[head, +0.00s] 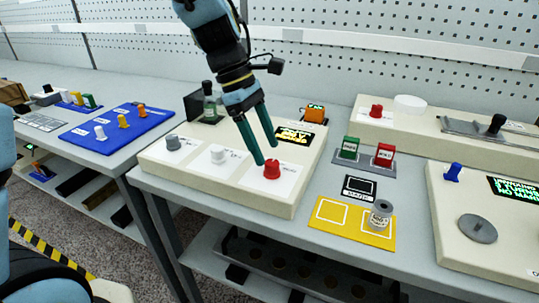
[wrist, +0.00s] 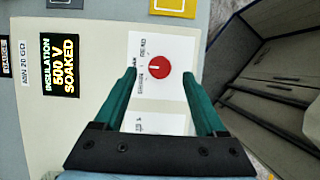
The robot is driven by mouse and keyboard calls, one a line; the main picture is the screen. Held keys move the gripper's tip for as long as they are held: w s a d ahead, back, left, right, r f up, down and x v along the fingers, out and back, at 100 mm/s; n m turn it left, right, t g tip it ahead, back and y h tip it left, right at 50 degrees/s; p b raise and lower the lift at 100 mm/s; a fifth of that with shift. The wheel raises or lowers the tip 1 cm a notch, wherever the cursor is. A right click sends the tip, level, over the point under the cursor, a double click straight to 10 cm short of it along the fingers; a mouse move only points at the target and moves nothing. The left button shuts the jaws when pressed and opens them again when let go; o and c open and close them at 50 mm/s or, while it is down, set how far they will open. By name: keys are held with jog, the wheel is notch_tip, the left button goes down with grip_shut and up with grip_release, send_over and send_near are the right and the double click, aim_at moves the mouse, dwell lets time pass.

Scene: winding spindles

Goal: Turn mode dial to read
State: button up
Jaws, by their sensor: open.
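A round red dial (head: 272,169) sits on a white label plate at the right front of a cream tester box (head: 240,194). In the wrist view the red dial (wrist: 159,65) has a white pointer mark facing left, with small print beside it that I cannot read surely. My gripper (head: 267,153) is open, pointing down close to the dial. In the wrist view my gripper's fingertips (wrist: 160,72) lie on either side of the dial with gaps. I cannot tell how far above it they are. A black display (wrist: 61,48) reads "INSULATION 500 V SOAKED".
A grey knob (head: 173,142) and a white knob (head: 218,154) stand left of the red dial on the same box. Green and red switches (head: 367,151) and a yellow mat (head: 330,212) with a grey can (head: 380,214) lie to the right.

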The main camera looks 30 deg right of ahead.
aim_at(271, 162)
jog(key=shift+x, duration=1.8)
grip_shut()
